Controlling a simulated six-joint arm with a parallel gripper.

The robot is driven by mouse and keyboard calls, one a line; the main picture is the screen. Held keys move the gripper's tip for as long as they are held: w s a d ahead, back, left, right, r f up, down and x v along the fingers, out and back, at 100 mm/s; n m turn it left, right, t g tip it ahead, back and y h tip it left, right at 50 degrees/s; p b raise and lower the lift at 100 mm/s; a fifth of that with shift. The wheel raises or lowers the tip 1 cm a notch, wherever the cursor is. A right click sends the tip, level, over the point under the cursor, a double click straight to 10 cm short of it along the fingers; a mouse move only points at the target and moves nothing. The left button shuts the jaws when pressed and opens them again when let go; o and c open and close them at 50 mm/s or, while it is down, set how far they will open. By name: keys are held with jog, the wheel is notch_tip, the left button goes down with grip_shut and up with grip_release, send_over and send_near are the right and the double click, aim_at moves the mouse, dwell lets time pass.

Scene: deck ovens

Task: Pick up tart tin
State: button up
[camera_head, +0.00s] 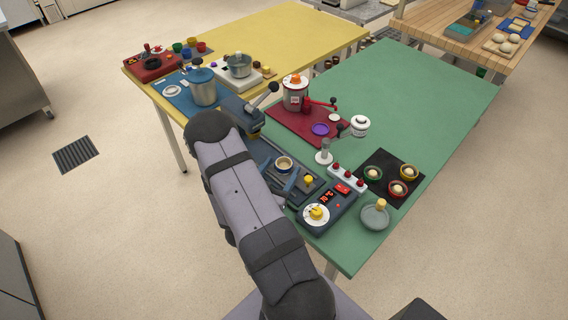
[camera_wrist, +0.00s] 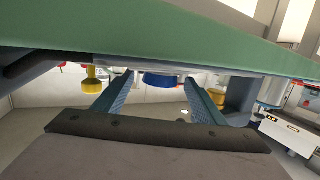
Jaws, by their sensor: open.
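A tan ring-shaped cup (camera_head: 284,165) stands on the dark bench panel close to my gripper (camera_head: 279,179). My gripper is low at the green table's near left edge, open, left of the black mat and apart from the tins. In the wrist view the blue fingers (camera_wrist: 152,104) are spread, with a blue round thing (camera_wrist: 160,80) beyond them.
A dark control box (camera_head: 330,208) with a dial and a yellow knob (camera_head: 308,180) are right of my gripper. A grey flask (camera_head: 375,215) stands at the front corner. A red mat (camera_head: 290,128) holds a pot (camera_head: 295,94) and purple dish (camera_head: 320,129). The green table's far part is clear.

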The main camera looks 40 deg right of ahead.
aim_at(280, 169)
jog(key=shift+d, duration=0.1)
jog(key=c, duration=1.2)
jog(key=shift+w+r, duration=0.1)
jog(key=shift+r, duration=0.1)
notch_tip(280, 169, up, 10)
jog(key=shift+f+b, duration=0.25)
jog(key=shift+b, duration=0.05)
jog(key=shift+r, duration=0.1)
